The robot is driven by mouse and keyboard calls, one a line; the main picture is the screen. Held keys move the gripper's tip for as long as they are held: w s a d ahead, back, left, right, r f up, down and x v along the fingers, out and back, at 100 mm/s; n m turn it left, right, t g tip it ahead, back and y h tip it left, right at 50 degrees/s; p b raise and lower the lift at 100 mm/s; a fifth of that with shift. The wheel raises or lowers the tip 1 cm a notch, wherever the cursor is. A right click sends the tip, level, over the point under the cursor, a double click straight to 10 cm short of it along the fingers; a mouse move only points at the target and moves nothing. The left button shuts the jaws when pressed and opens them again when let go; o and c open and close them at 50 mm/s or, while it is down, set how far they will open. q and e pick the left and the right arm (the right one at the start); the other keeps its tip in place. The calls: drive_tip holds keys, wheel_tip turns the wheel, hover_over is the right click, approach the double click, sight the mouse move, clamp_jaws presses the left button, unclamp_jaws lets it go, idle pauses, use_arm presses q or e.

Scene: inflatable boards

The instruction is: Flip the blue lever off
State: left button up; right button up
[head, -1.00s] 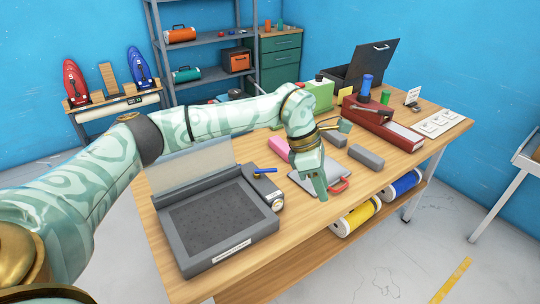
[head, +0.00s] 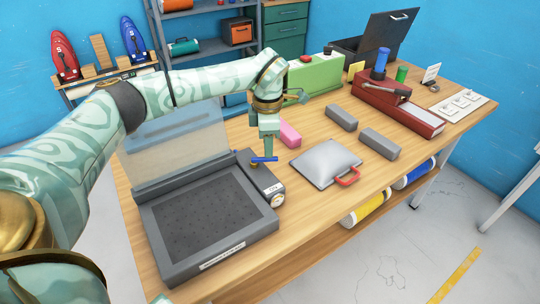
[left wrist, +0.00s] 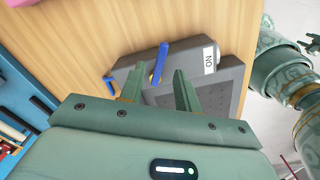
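The blue lever (head: 264,159) sits on the grey control box (head: 262,183) at the right side of the grey flat machine (head: 205,222). My left gripper (head: 267,150) points down at the lever from above. In the left wrist view the blue lever (left wrist: 159,62) shows between and beyond the two fingertips (left wrist: 152,78). The fingers are apart with nothing held; I cannot tell whether they touch the lever. A white label (left wrist: 209,60) reading ON is on the box beside the lever. A small part of what may be my right gripper shows at the left wrist view's right edge (left wrist: 313,44).
The machine's clear lid (head: 175,145) stands raised behind its bed. A green box (head: 315,78) stands farther back. Bare tabletop lies in front of the pouch.

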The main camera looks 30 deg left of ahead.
sight(264, 161)
use_arm(q)
wheel_tip(264, 161, down, 3)
drive_tip(key=shift+d+r+b, duration=0.1)
drive_tip(key=shift+d+b, duration=0.05)
drive_tip(key=shift+b, duration=0.15)
drive_tip(key=shift+f, duration=0.3)
use_arm(e)
drive_tip(key=shift+a+f, duration=0.4)
drive_tip(key=shift+f, duration=0.1)
drive_tip(key=shift+s, duration=0.1)
use_arm(q)
clamp_jaws()
use_arm(e)
drive_tip(key=shift+d, duration=0.1)
